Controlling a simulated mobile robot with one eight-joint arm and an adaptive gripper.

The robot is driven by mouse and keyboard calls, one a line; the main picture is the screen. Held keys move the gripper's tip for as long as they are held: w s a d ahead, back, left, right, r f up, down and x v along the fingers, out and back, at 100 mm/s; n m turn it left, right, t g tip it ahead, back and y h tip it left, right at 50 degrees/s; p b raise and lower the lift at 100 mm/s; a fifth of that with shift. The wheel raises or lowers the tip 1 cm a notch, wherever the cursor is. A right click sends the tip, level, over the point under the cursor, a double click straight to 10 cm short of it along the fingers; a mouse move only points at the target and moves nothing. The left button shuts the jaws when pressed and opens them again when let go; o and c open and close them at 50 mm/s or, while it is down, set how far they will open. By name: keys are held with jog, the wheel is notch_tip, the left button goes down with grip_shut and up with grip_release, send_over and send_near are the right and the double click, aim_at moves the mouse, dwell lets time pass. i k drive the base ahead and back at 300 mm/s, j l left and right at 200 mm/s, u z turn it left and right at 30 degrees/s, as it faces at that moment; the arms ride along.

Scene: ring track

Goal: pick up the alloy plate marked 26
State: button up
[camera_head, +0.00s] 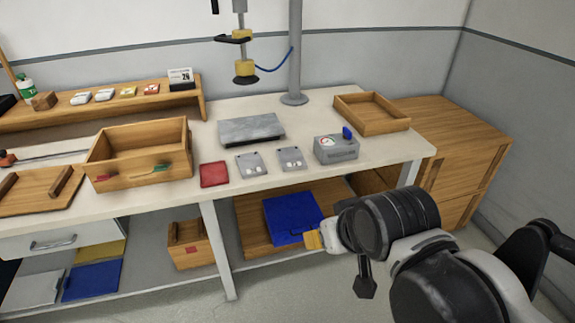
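Two small light-grey plates with little round marks lie side by side on the bench, a left one (251,165) and a right one (291,159). A larger grey metal slab (251,130) lies behind them. No number is readable on any of these, so I cannot tell which is the plate marked 26. A small white card (180,77) on the back shelf bears a dark number, too small to read surely. My gripper (322,238) is in front of the bench, below its top and apart from the plates. Whether its fingers are open or shut is unclear.
A red square (214,174) lies left of the plates; a grey box with a blue knob (336,150) stands right. A metal post (295,50) rises behind. Wooden trays stand at left (135,178) and right (372,126). A blue panel (292,217) sits below the bench.

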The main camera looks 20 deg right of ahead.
aim_at(250, 164)
jog(key=i+j+z, duration=0.2)
jog(key=i+j, duration=0.2)
jog(key=i+j+z, duration=0.2)
jog(key=i+j, duration=0.2)
jog(key=i+j+z, duration=0.2)
jog(key=j, duration=0.45)
jog(key=i, duration=0.1)
